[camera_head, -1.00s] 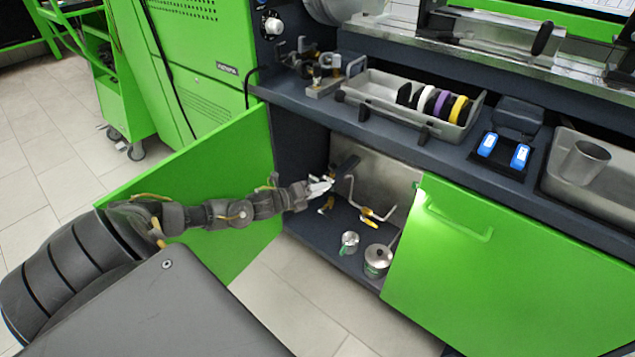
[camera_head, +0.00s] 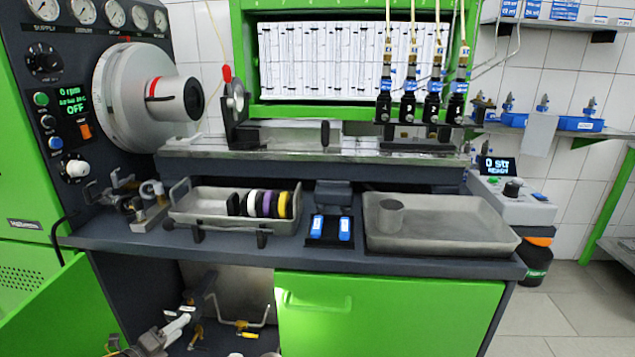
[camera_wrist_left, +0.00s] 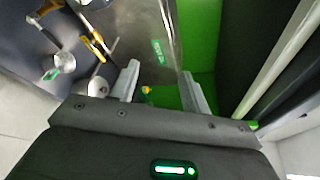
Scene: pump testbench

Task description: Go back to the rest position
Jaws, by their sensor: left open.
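My left gripper (camera_head: 176,325) is low at the left of the head view, in front of the open cabinet under the bench. In the left wrist view its two pale fingers (camera_wrist_left: 160,90) stand apart with nothing between them. The open green door (camera_head: 50,318) is to its left in the head view. Inside the cabinet, a bent metal rod with a yellow part (camera_head: 245,334) lies to the right of the gripper. The left wrist view also shows a metal cup (camera_wrist_left: 64,62) and yellow-handled tools (camera_wrist_left: 95,42) in the cabinet. My right gripper shows in neither view.
The shut green door (camera_head: 390,315) covers the cabinet's right part. On the bench stand a tray with coloured discs (camera_head: 182,208), two blue-labelled parts (camera_head: 330,228) and a grey tray with a cup (camera_head: 450,240). Free floor (camera_head: 570,320) shows at the right.

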